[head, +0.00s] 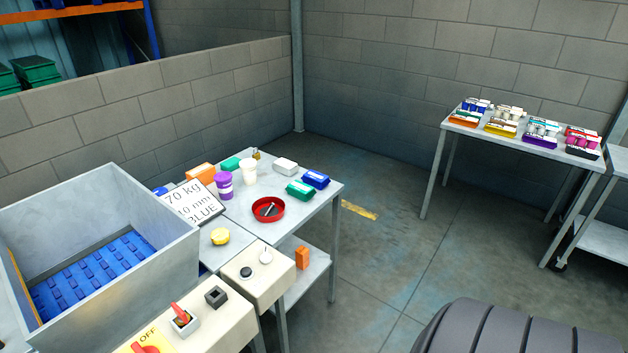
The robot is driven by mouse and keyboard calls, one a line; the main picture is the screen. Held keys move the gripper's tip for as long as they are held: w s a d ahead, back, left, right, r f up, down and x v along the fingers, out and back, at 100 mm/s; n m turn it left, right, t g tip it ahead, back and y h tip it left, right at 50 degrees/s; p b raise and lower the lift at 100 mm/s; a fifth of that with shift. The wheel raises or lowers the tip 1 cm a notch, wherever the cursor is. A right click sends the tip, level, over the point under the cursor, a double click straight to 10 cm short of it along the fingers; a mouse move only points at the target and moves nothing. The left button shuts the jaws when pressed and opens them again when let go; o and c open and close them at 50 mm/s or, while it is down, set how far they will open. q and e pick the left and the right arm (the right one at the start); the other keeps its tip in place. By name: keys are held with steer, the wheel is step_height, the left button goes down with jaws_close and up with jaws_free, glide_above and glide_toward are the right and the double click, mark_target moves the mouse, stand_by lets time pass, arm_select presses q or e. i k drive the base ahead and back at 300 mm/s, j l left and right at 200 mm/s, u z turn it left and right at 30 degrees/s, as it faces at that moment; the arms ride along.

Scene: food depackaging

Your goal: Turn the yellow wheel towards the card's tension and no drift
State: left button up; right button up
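The yellow wheel (219,236) is a small knob on a grey metal surface, just right of the large grey bin. The white card (192,203) with a dark edge stands tilted behind it. It reads "70 kg", a partly hidden or unclear figure in mm, and "BLUE". Any marks on the wheel are too small to read. Neither of my grippers shows in the head view.
The grey bin (160,199) holds a blue studded belt (95,276). Control boxes with a red switch (180,313) and a black button (246,272) stand in front. The table behind holds a red dish (268,217), cups and packs. A laden table (500,136) stands far right; floor between is clear.

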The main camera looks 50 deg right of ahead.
mark_target(220, 236)
steer(key=l+z, duration=0.1)
steer(key=z, duration=0.85)
